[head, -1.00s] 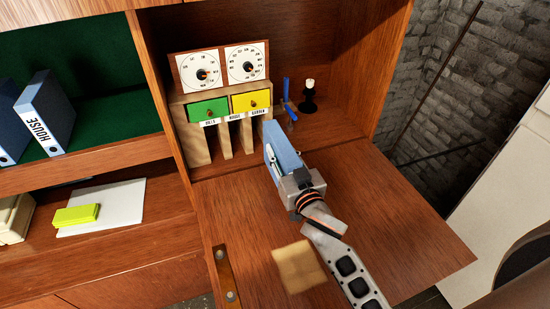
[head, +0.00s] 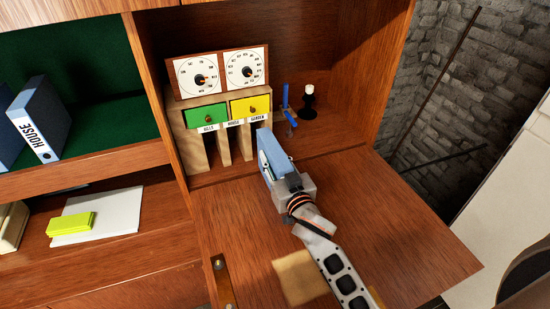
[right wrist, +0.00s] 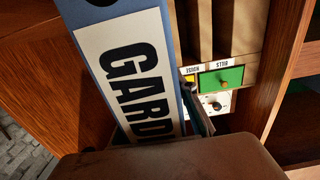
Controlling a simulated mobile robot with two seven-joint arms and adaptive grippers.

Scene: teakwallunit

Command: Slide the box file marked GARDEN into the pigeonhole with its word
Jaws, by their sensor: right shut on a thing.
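My right gripper (head: 287,184) is shut on a blue box file (head: 279,157), held upright above the fold-down flap. In the right wrist view the file's white label (right wrist: 128,75) reads "GARD"; the rest is hidden behind my gripper. The wooden pigeonhole unit (head: 195,152) has slots labelled BILLS, HOUSE and GARDEN. The GARDEN label (head: 257,118) is at the right end, below the yellow drawer (head: 250,105). The file's far end is in front of the GARDEN slot and partly covers it; whether it has entered cannot be told. My left gripper is not in view.
A blue stand (head: 287,108) and a black holder with a white top (head: 308,100) stand right of the unit. Two dials (head: 221,75) sit on top. A HOUSE box file (head: 38,120) stands on the green-backed shelf at left. The flap's right side (head: 410,220) is clear.

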